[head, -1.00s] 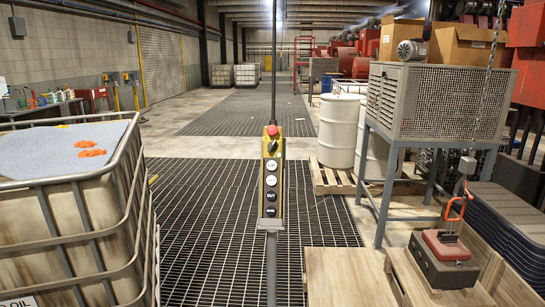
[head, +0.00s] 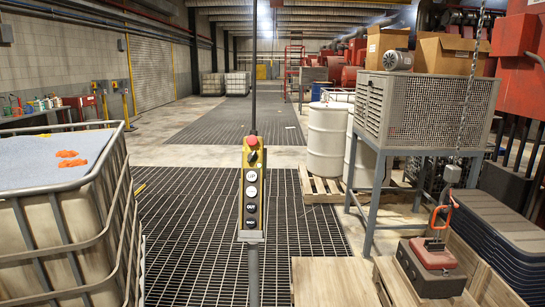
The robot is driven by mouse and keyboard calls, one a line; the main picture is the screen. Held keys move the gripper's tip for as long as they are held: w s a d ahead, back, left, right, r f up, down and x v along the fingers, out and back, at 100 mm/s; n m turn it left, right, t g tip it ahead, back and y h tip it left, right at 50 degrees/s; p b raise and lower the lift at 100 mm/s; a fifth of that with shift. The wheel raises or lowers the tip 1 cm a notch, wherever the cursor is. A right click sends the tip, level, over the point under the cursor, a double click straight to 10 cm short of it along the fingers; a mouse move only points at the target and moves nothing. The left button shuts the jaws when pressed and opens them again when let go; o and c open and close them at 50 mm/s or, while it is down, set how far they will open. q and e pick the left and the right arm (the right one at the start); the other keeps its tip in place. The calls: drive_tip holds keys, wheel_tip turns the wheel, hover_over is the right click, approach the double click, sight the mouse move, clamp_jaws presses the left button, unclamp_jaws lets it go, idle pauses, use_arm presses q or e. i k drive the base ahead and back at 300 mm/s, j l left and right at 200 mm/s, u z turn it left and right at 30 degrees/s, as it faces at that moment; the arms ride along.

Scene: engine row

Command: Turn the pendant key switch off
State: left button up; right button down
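The pendant (head: 252,195) is a narrow yellow box with a dark face, standing upright on a grey post in the middle of the head view. A red mushroom button (head: 252,141) is at its top. Just below it is the small dark key switch (head: 252,157); its exact turn position is too small to tell. Below that is a column of several round white and black buttons. Neither of my grippers shows in the head view, and nothing touches the pendant.
A caged tote (head: 60,235) with orange rags on top stands at left. Wooden boxes (head: 335,282) and a red and black block (head: 432,265) on a chain are at right. A caged unit (head: 425,105) and white drums (head: 327,140) stand behind. Grating (head: 190,215) around the post is clear.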

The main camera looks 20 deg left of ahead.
sight(252, 157)
drive_tip(key=i+l+z, duration=0.7)
drive_tip(key=i, duration=0.35)
drive_tip(key=i+u, duration=0.45)
drive_tip(key=i+l+u, duration=0.15)
drive_tip(key=u, duration=0.25)
drive_tip(key=i+l, duration=0.05)
drive_tip(key=i, duration=0.05)
